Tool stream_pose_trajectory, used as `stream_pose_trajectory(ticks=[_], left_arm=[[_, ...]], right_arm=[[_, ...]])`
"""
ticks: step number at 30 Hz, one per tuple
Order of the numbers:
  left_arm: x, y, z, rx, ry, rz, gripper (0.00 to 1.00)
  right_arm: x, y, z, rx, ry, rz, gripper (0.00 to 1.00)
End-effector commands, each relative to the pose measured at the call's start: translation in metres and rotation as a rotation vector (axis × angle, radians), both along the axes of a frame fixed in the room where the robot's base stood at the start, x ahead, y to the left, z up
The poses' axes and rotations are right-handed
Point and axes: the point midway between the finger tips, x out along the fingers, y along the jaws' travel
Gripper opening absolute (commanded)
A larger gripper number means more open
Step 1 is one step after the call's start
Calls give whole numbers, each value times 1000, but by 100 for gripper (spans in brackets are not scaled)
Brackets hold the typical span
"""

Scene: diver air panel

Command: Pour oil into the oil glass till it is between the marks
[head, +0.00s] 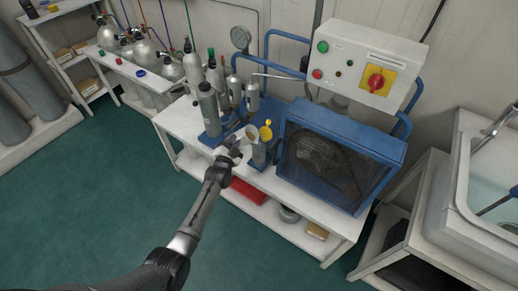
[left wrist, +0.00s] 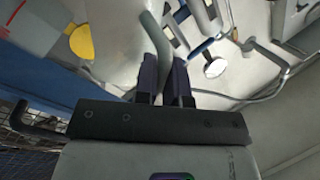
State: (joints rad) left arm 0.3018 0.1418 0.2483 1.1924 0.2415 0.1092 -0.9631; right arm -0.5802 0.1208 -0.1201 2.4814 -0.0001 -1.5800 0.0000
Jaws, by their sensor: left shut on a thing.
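My left gripper (head: 236,146) is over the front of the white bench. In the left wrist view its two dark fingers (left wrist: 166,75) are shut on a grey-green curved strip (left wrist: 157,38), which looks like a jug handle. A small beige cup-like jug (head: 252,131) shows just beyond the gripper in the head view, seemingly tilted, close to a yellow cap (head: 267,131). The yellow cap also shows in the left wrist view (left wrist: 81,42). Below them stands a blue-grey upright unit (head: 259,155). I cannot make out the oil glass, its marks or any oil level. My right gripper is not in view.
The blue compressor housing (head: 340,155) stands right of the jug, under a control box (head: 366,65) with a red switch. Grey filter cylinders (head: 209,108) stand close on the left. A red box (head: 248,192) lies on the lower shelf. A sink (head: 490,165) is at right.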

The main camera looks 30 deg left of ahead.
Motion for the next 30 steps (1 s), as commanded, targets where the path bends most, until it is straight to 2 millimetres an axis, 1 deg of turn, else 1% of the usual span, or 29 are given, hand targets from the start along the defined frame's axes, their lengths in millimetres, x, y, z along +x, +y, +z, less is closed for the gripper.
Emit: stream_pose_trajectory(ticks=[3, 6, 30], left_arm=[[1, -1, 2, 24, 1, 1, 0], [2, -1, 10, 39, 4, 1, 0], [2, -4, 32, 124, 19, 8, 0]], right_arm=[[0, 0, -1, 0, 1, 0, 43], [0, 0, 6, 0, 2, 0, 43], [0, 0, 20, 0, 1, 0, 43]])
